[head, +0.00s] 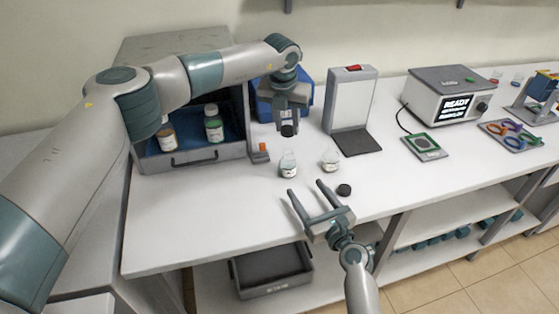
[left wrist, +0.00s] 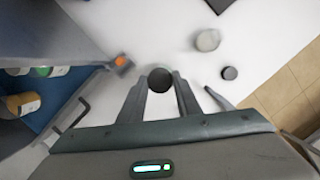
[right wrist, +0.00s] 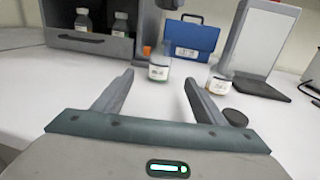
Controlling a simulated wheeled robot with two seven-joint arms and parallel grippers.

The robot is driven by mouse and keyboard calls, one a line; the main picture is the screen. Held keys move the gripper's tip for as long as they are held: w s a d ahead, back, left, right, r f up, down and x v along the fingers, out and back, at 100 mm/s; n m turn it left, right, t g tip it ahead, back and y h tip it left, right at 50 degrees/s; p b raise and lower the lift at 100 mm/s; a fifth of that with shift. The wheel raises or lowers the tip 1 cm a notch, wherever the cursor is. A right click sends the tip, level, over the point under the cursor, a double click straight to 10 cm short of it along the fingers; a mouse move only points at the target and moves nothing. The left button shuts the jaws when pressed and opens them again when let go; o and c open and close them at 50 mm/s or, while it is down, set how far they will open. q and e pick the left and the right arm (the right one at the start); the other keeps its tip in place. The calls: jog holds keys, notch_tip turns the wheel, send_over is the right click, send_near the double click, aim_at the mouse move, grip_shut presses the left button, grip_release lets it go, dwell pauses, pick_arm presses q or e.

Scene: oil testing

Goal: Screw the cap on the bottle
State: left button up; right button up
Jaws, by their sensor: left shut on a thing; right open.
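My left gripper (head: 288,122) is shut on a black cap (head: 288,131) and holds it above a small clear bottle (head: 289,168) with a white label. The cap also shows between the fingers in the left wrist view (left wrist: 160,80), where it hides this bottle. In the right wrist view the bottle (right wrist: 159,66) stands upright with an open neck, beyond my right fingertips. My right gripper (head: 304,190) is open and empty, low over the table in front of the bottle. A second open bottle (head: 330,161) stands to the right, and a second black cap (head: 344,190) lies on the table.
A grey box (head: 190,160) with capped bottles on blue stands at the left. A blue case (right wrist: 192,38) and a white panel stand (head: 350,100) are behind. A device with a READY screen (head: 445,95) is at the right. The front left of the table is clear.

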pick_arm(q)
jog(key=shift+s+d+r, duration=0.25)
jog(key=shift+s, duration=0.05)
pick_arm(e)
jog(key=shift+s+d+r, duration=0.15)
jog(key=shift+s+d, duration=0.1)
pick_arm(q)
jog(key=shift+w+a+f, duration=0.1)
jog(key=shift+w+a, duration=0.05)
pick_arm(e)
jog(key=shift+w+a, duration=0.3)
jog(key=shift+w, duration=0.2)
jog(key=x, duration=1.1)
jog(key=c, duration=1.6)
pick_arm(q)
send_over(289, 150)
jog(key=s, duration=0.1)
jog(key=shift+a+f, duration=0.2)
jog(key=shift+f, duration=2.25)
jog(key=shift+f, duration=0.1)
jog(key=shift+f, duration=0.75)
